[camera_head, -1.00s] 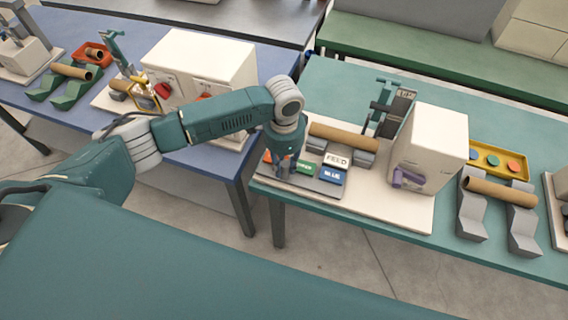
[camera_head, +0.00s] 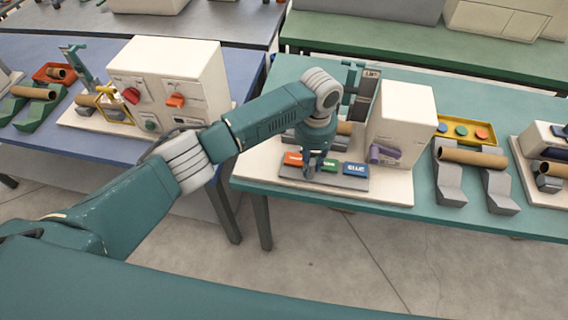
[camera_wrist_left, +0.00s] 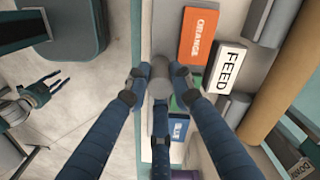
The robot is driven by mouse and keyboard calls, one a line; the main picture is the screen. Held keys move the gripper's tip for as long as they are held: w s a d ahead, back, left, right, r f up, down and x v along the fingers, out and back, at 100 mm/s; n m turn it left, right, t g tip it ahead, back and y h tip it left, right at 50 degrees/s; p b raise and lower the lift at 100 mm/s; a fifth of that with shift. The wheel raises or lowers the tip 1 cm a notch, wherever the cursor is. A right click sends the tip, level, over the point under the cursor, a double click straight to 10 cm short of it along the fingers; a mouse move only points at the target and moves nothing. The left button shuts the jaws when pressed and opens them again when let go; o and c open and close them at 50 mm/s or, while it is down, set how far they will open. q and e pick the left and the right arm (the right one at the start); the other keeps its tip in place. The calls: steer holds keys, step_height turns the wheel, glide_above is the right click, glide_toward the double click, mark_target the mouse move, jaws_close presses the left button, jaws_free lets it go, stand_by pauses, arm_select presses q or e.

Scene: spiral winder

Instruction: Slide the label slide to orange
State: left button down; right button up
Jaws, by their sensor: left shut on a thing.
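The label strip carries an orange label (camera_head: 293,159), a green label (camera_head: 328,164) and a blue label (camera_head: 355,168) on a grey base at the front of the winder. My left gripper (camera_head: 313,170) points down at it, between the orange and green labels. In the left wrist view its fingers (camera_wrist_left: 160,88) close around a grey knob-like piece beside the green label (camera_wrist_left: 181,102). The orange label (camera_wrist_left: 200,37) lies above and the blue label (camera_wrist_left: 178,128) below. My right gripper (camera_wrist_left: 40,90) shows at the left of the wrist view, fingers spread, away from the table.
A white FEED plate (camera_wrist_left: 230,69) and a brown tube (camera_wrist_left: 280,75) lie beside the labels. Grey stands hold another tube (camera_head: 472,157). The table's front edge is close.

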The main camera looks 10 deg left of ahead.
mark_target(324, 179)
arm_select(q)
steer(key=d, duration=0.4)
steer(key=shift+s+d+b, duration=0.15)
steer(key=shift+b, duration=0.2)
steer(key=shift+d, duration=0.1)
steer(key=c, duration=1.5)
jaws_free()
steer(key=shift+r, duration=0.15)
step_height(324, 179, up, 12)
steer(key=shift+d+f, duration=0.1)
arm_select(e)
steer(key=w, duration=0.2)
steer(key=shift+w+a+f, duration=0.15)
steer(key=shift+w+f, duration=0.15)
steer(key=shift+w, duration=0.1)
